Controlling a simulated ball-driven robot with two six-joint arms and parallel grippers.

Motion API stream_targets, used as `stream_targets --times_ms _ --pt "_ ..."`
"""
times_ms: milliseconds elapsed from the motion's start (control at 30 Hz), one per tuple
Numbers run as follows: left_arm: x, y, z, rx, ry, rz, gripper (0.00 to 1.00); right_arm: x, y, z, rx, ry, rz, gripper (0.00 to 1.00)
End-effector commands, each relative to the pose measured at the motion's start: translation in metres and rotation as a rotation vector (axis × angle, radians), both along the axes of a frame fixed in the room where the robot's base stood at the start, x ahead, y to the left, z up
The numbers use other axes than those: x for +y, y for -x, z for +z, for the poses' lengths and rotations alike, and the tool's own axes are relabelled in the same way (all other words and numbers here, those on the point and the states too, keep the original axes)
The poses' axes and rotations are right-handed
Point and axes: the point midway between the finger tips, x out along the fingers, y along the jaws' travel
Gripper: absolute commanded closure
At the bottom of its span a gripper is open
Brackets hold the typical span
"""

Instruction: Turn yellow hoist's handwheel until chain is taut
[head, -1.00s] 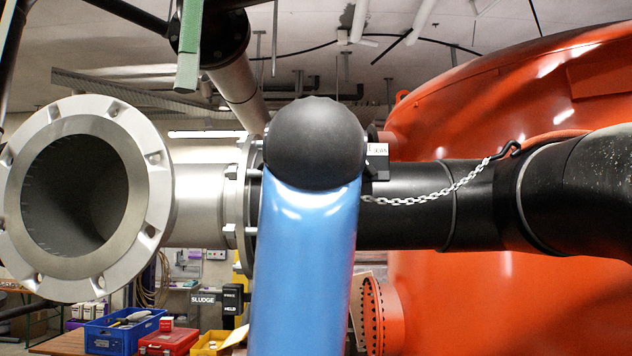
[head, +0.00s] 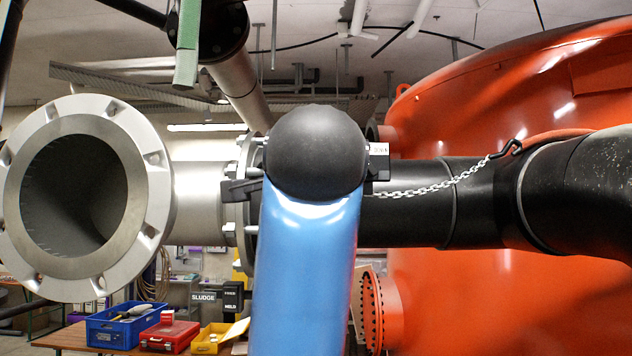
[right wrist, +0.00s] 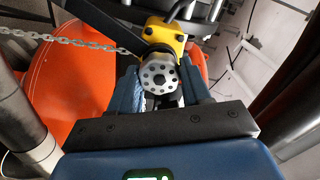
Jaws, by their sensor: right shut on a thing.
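The yellow hoist (right wrist: 172,42) shows at the top middle of the right wrist view, with its grey, holed handwheel (right wrist: 158,76) facing the camera. My right gripper (right wrist: 159,82) is shut on the handwheel, with one blue finger on each side of it. The pale chain (head: 430,189) runs from a black hook (head: 511,148) on the black pipe, down left behind my blue arm, and sags slightly. It also shows in the right wrist view (right wrist: 88,44). In the head view my arm hides the hoist and handwheel. My left gripper is in neither view.
A grey flanged pipe (head: 195,205) with a wide open end stands at left. A black pipe (head: 410,225) crosses in front of an orange tank (head: 480,300) at right. A blue crate (head: 120,332), red box (head: 168,336) and yellow bin (head: 212,340) sit on a table below.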

Motion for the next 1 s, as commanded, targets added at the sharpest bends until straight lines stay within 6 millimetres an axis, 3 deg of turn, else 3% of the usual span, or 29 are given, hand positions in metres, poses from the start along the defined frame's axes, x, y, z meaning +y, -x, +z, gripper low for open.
stream_targets --times_ms 300,800,833,967,1000 --pt "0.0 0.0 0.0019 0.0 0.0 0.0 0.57 -0.0007 0.0001 0.0002 -0.002 -0.113 -0.001 0.83" --pt "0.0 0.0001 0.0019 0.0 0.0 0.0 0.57 -0.0007 0.0 -0.0003 -0.001 -0.128 -0.002 0.83" --pt "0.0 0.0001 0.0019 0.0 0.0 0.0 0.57 -0.0007 0.0 -0.0003 -0.001 -0.128 -0.002 0.48" --pt "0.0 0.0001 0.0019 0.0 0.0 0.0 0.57 -0.0006 0.0 -0.0003 -0.001 -0.128 -0.002 0.28" --pt "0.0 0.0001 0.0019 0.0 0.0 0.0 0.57 -0.0005 0.0 -0.0003 -0.001 -0.127 -0.002 0.27"
